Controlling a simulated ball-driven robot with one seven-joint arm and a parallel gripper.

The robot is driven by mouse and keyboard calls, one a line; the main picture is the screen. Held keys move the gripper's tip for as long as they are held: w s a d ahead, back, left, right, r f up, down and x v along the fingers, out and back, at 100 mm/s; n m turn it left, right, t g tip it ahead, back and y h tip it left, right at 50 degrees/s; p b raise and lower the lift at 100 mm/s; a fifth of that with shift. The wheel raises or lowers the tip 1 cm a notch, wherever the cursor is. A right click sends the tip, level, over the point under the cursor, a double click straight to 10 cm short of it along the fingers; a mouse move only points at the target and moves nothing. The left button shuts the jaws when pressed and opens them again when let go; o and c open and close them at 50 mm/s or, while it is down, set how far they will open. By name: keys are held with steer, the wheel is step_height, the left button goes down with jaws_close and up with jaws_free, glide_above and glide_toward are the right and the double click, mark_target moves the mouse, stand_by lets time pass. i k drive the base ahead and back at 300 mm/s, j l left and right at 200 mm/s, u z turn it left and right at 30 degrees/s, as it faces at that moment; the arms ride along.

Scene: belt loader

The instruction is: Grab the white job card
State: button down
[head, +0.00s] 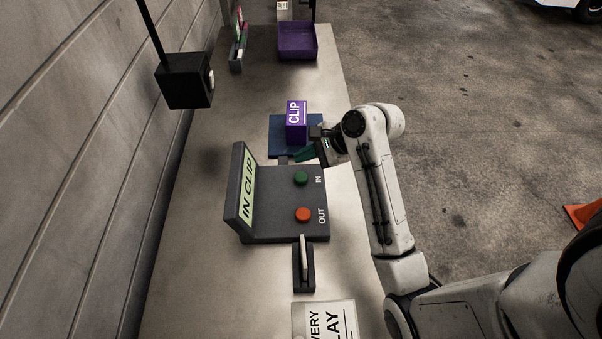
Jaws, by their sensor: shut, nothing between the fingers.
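A thin white card-like piece (304,257) stands upright in a dark slotted holder (304,282) in front of the grey control box. I cannot tell for sure that it is the job card. A rack (237,62) at the back left holds several thin coloured pieces, too small to read. My gripper (303,155) is shut and empty, with teal fingertips low over the bench. It is just in front of the purple CLIP block (296,121) and behind the control box, well away from the white piece and the rack.
The control box (285,222) has a green button (301,178), an orange button (303,214) and an IN CLIP display (248,187). The block sits on a blue pad (278,145). A purple tray (297,55) stands behind. A printed white sign (325,320) lies in front. A black box (184,80) hangs left.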

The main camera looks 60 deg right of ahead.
mark_target(304, 266)
steer(key=k+l, duration=0.8)
steer(key=l, duration=0.15)
